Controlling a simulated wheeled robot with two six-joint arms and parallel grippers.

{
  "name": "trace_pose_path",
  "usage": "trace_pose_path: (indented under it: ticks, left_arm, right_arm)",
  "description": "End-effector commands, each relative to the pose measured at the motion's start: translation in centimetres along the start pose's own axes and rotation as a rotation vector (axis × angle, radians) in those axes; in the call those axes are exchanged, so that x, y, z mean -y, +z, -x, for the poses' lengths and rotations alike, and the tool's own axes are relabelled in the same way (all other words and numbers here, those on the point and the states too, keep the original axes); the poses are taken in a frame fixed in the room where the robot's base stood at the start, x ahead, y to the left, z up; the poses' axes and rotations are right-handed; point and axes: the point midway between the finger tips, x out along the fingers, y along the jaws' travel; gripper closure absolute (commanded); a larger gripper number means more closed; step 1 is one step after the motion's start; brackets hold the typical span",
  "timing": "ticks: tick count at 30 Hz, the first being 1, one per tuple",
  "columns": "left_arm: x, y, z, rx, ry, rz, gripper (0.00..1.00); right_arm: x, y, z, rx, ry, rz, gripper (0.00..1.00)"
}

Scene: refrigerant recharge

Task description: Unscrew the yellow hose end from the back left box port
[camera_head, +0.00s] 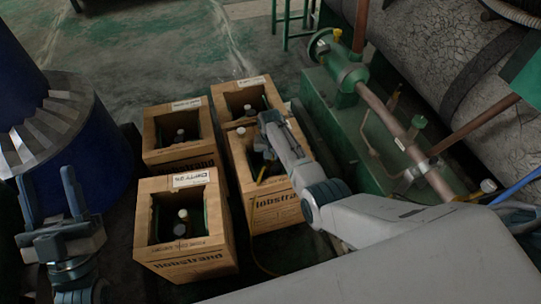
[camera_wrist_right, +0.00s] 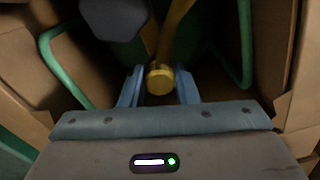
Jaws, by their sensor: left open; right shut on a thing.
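The yellow hose end (camera_wrist_right: 160,80) sits between the two fingers of my right gripper (camera_wrist_right: 158,92), which is shut on it. The yellow hose (camera_wrist_right: 178,28) runs up from it in the right wrist view. In the head view my right arm reaches down into the front right wooden box (camera_head: 275,207), and a bit of yellow (camera_head: 262,174) shows there. The port under the hose end is hidden, so I cannot tell whether they are still joined. My left gripper (camera_head: 46,178) is open and empty at the left, fingers pointing up, away from the boxes.
Other wooden boxes stand close by: back left (camera_head: 178,155), back right (camera_head: 222,105) and front left (camera_head: 187,260), with dark bottles inside. Green handles (camera_wrist_right: 65,70) and a grey knob (camera_wrist_right: 115,16) crowd the right gripper. Green machinery with pipes (camera_head: 385,115) stands right; a blue cone (camera_head: 60,130) stands left.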

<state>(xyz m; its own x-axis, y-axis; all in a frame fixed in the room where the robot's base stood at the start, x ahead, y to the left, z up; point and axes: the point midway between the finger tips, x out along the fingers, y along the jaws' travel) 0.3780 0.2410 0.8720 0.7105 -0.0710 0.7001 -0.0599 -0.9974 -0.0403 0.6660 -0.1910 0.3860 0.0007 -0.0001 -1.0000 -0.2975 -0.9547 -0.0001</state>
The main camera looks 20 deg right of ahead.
Motion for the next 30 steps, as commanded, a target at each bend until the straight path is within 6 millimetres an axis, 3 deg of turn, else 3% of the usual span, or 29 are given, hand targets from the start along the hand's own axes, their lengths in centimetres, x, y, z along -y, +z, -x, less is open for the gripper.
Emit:
trace_pose_path:
  ticks: [7, 17, 24, 30]
  left_arm:
    - [0.05, -0.82, -0.81, 0.0, 0.0, 0.0, 0.5]
    - [0.05, -0.8, -0.78, 0.0, 0.0, 0.0, 0.5]
    - [0.08, -1.38, -1.36, 0.0, 0.0, 0.0, 0.5]
    - [0.08, -1.32, -1.3, 0.0, 0.0, 0.0, 0.5]
  right_arm:
    - [-0.08, 0.04, 0.13, 0.002, 0.001, 0.208, 0.95]
    - [-0.08, 0.03, 0.01, 0.002, 0.001, 0.234, 0.95]
    - [-0.09, 0.04, 0.11, 0.002, 0.001, 0.412, 0.95]
    - [-0.05, 0.01, 0.1, 0.001, 0.001, 0.405, 0.95]
